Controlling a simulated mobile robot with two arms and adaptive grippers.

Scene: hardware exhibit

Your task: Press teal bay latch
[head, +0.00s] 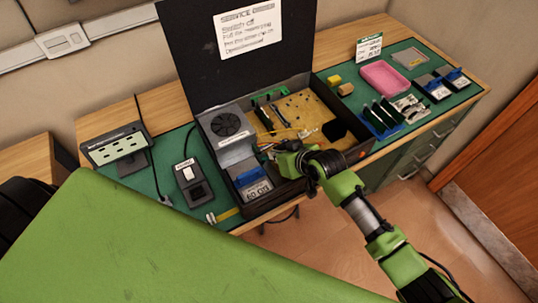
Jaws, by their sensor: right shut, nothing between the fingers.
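An open black computer case (318,168) stands on the green mat, its lid raised at the back. My right gripper (272,151) is inside the case near its front, shut and empty, just right of the grey drive bay block (236,153). A blue part (248,176) sits at the front of that block, above a white label. I cannot make out a teal latch for certain; the gripper and wrist cover part of the case's front interior. I cannot tell whether the fingertips touch anything. My left gripper is not in view.
A service order sheet (248,29) is on the lid.

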